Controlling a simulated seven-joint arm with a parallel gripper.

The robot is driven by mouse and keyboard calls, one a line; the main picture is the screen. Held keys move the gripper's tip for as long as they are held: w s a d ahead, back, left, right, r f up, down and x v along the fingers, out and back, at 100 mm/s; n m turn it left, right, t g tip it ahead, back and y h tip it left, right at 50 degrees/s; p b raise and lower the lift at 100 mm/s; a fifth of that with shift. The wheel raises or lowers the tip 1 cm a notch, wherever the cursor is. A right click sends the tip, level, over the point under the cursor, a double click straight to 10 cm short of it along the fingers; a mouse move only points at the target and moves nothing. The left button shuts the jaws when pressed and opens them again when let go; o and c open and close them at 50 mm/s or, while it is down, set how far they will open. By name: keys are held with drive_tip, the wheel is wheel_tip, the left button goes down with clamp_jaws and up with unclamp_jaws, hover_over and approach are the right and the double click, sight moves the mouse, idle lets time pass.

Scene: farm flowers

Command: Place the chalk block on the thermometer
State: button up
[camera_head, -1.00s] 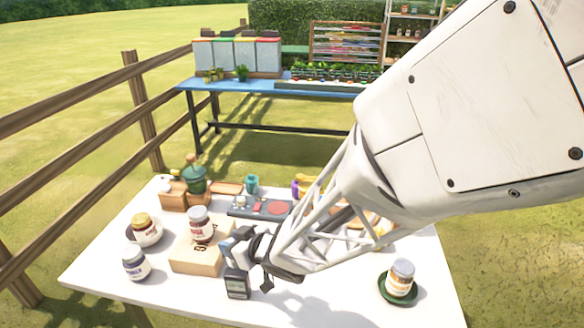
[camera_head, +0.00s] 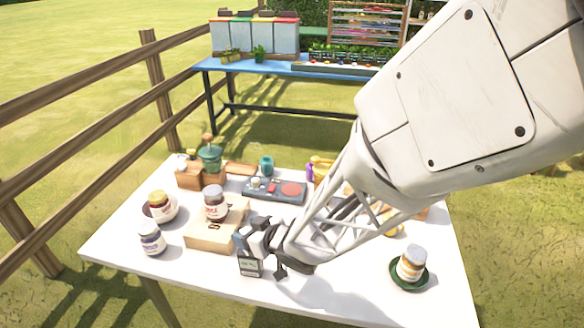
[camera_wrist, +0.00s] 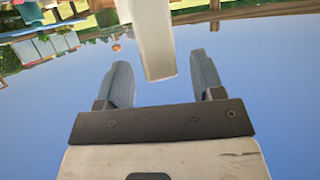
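The thermometer (camera_head: 250,266) is a small dark device with a pale display, at the front middle of the white table in the head view. My gripper (camera_head: 250,238) is just above and beside it. In the wrist view a long pale block (camera_wrist: 153,40), apparently the chalk block, reaches down from the top edge. The fingers are apart. In the head view the block is hard to make out. I cannot tell whether it touches the thermometer.
A cardboard box (camera_head: 212,236) with a jar (camera_head: 215,203) on it stands left of my gripper. Two more jars are at the left. A jar on a green saucer (camera_head: 409,284) is at the right. A grey panel (camera_head: 273,190) is behind. The front table area is clear.

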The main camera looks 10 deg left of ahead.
drive_tip(key=shift+r, duration=0.15)
drive_tip(key=v, duration=1.2)
idle(0.4)
drive_tip(key=shift+d, duration=0.1)
idle(0.5)
drive_tip(key=w+d+r+m+t+h, duration=0.1)
drive_tip(key=d+r+m+h, duration=0.2)
drive_tip(key=d, duration=0.4)
drive_tip(key=w+d+r+m+t+h, duration=0.2)
drive_tip(key=d+h, duration=0.2)
drive_tip(key=d, duration=0.4)
drive_tip(key=w+d+r+m+t+h, duration=0.1)
drive_tip(key=d+r+m+h, duration=0.2)
drive_tip(key=d, duration=0.4)
drive_tip(key=s+d+r+m+g+h, duration=0.1)
drive_tip(key=s+d+r+m+g, duration=0.1)
drive_tip(key=s, duration=0.5)
drive_tip(key=s+d+r+m+g+h, duration=0.1)
drive_tip(key=s+d+r+m+g, duration=0.2)
drive_tip(key=s+d, duration=0.4)
drive_tip(key=shift+s+d+g, duration=0.2)
drive_tip(key=shift+s+g, duration=0.6)
drive_tip(key=shift+g, duration=0.1)
drive_tip(key=shift+f, duration=0.1)
